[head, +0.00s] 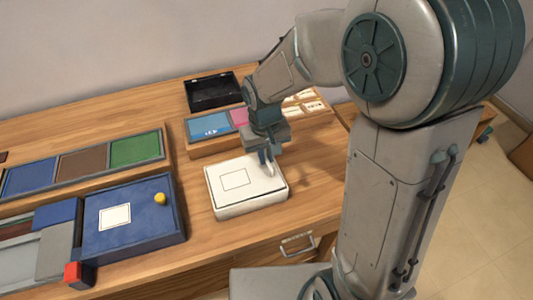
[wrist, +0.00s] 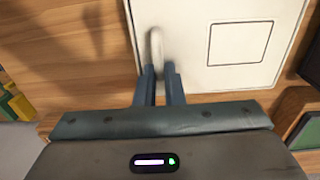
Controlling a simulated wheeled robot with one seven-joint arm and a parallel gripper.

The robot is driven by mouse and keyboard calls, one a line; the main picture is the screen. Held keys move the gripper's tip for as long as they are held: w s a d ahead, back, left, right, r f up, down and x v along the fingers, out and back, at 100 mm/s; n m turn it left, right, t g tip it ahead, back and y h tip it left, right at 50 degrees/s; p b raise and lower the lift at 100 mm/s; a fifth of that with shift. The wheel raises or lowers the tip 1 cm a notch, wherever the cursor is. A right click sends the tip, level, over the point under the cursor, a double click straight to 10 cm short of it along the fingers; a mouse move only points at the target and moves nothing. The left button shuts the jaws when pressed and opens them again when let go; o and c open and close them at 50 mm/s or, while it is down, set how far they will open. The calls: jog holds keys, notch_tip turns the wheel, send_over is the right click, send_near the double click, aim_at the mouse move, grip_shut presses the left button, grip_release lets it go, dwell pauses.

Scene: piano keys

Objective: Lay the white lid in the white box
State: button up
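The white box (head: 222,207) stands on the wooden table at the middle. The flat white lid (head: 250,176), with a thin dark square outline on its top, covers the box's top. The lid also shows at the upper right of the wrist view (wrist: 262,68). I cannot tell whether it is seated or slightly raised. A narrow white upright grip stands at the lid's right edge in the head view; it shows in the wrist view too (wrist: 155,45). My gripper (wrist: 159,72) is over that edge, pointing down, its fingers close together on both sides of the grip.
A blue box (head: 150,222) with a white square and yellow knob stands to the left. Behind it are a tray of coloured panels (head: 82,163), a blue-and-pink tray (head: 210,127) and an open black box (head: 213,92). A red block (head: 78,274) is at the front left.

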jog(key=o, duration=0.5)
jog(key=shift+r, duration=0.15)
notch_tip(320, 180, up, 14)
jog(key=shift+a+f+p, duration=0.15)
jog(key=shift+f+p, duration=0.05)
jog(key=shift+p, duration=0.1)
jog(key=s+d+f+m+t, duration=0.2)
jog(key=s+d+m, duration=0.1)
jog(key=s+d, duration=0.8)
jog(key=shift+s+d+f+t, duration=0.2)
jog(key=shift+s+d+t, duration=0.15)
jog(key=shift+d, duration=0.35)
